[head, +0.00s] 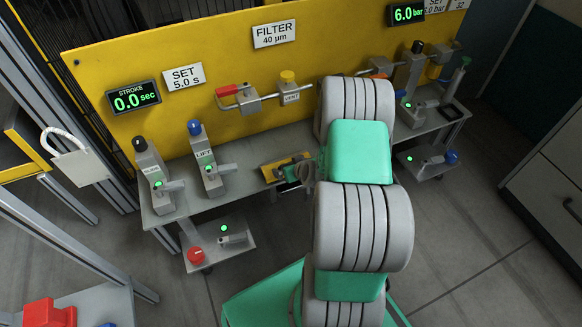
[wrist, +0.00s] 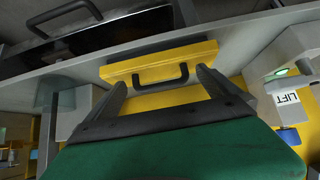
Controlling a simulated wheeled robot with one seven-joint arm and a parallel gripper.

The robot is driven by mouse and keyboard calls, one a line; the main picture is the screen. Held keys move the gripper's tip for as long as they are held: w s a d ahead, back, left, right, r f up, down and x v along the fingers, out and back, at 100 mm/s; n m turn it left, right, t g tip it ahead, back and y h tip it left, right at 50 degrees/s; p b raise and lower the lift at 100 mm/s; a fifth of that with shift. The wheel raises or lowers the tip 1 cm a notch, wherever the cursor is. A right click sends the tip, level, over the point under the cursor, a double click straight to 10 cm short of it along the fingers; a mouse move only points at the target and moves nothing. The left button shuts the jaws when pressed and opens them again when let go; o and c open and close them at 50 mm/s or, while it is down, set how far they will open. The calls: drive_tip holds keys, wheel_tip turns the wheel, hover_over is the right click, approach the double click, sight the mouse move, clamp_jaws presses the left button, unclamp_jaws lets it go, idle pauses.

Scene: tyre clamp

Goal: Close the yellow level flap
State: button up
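The yellow level flap (wrist: 118,70) is a narrow yellow plate with a dark bar handle (wrist: 160,77), in the middle of the wrist view. In the head view the flap (head: 272,167) shows at bench level, partly hidden by my gripper and arm; its exact angle is hard to tell. My gripper (wrist: 161,80) is open, with its two dark fingers apart. The handle appears between the fingertips in the wrist view, and I see no grip on it. In the head view my gripper (head: 296,178) is beside the flap, mostly behind my arm.
A grey lever with a blue knob (head: 194,128), labelled LIFT, stands left of the flap, beside a black-knobbed lever (head: 139,143). A red-handled valve (head: 230,90) is on the yellow panel (head: 200,55) above. A lower shelf (head: 215,252) carries a red knob (head: 196,255).

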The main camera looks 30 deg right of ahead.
drive_tip(key=shift+r, duration=0.1)
drive_tip(key=p+v, duration=0.3)
drive_tip(key=v, duration=0.4)
drive_tip(key=shift+s+r, duration=0.25)
